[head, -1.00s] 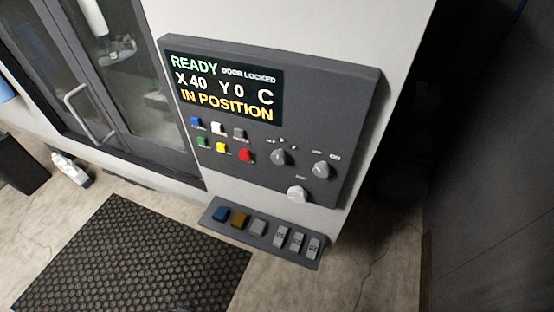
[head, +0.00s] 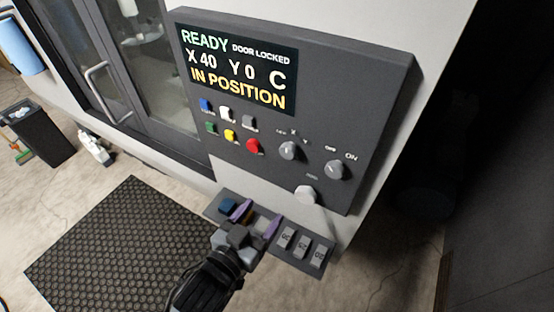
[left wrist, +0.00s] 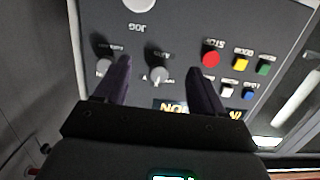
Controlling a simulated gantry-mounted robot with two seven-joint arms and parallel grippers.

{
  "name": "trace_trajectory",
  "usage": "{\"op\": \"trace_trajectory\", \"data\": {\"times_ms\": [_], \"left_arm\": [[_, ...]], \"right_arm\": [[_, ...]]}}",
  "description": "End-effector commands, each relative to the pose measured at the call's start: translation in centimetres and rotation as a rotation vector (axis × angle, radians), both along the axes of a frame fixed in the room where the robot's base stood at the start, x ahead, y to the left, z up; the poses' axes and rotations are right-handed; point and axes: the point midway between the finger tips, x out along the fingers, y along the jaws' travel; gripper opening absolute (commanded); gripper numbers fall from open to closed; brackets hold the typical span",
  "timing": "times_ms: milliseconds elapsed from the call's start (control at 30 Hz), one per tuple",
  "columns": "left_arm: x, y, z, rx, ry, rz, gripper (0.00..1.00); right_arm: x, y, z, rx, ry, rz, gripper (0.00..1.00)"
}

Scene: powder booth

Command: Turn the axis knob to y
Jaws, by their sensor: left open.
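The axis knob (head: 289,150) is a grey knob on the dark control panel (head: 340,115), under small labels that seem to read OFF, X and Y. Its exact pointing is too small to tell. My left gripper (head: 256,220) is open and empty, below the knob in the head view and in front of the lower shelf. In the left wrist view the axis knob (left wrist: 158,75) shows in the gap between the open fingers (left wrist: 160,62), with no visible contact. My right gripper is out of view.
An OFF/ON knob (head: 336,169) sits right of the axis knob, a pale jog knob (head: 306,195) below. Red (head: 254,146) and other coloured buttons lie left. The display (head: 238,72) reads READY, DOOR LOCKED, X 40, Y 0, IN POSITION. A shelf (head: 325,268) with blocks juts out below.

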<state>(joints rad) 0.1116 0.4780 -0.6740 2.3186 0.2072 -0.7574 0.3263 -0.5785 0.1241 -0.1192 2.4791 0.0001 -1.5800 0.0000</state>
Motion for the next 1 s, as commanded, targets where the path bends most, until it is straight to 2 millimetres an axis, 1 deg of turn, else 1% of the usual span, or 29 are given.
{"op": "trace_trajectory", "data": {"times_ms": [33, 100, 300, 400, 567, 1000], "left_arm": [[0.7, -0.2, 0.6, 0.030, -0.047, -0.014, 0.69], [1.3, -0.5, 1.7, 0.062, -0.095, -0.028, 0.69], [2.6, -0.3, 4.9, 0.102, -0.194, -0.035, 0.69], [3.1, -0.4, 5.9, 0.103, -0.215, -0.032, 0.69], [4.5, -1.1, 6.4, 0.102, -0.222, -0.032, 0.69], [10.5, -4.2, 6.3, 0.103, -0.218, -0.031, 0.69]], "right_arm": [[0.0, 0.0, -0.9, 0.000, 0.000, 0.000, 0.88], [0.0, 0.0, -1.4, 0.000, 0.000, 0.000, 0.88], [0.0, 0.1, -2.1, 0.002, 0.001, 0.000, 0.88], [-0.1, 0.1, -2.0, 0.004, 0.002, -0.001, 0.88], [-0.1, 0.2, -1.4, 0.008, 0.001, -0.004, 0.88], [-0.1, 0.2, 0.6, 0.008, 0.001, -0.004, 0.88]]}}
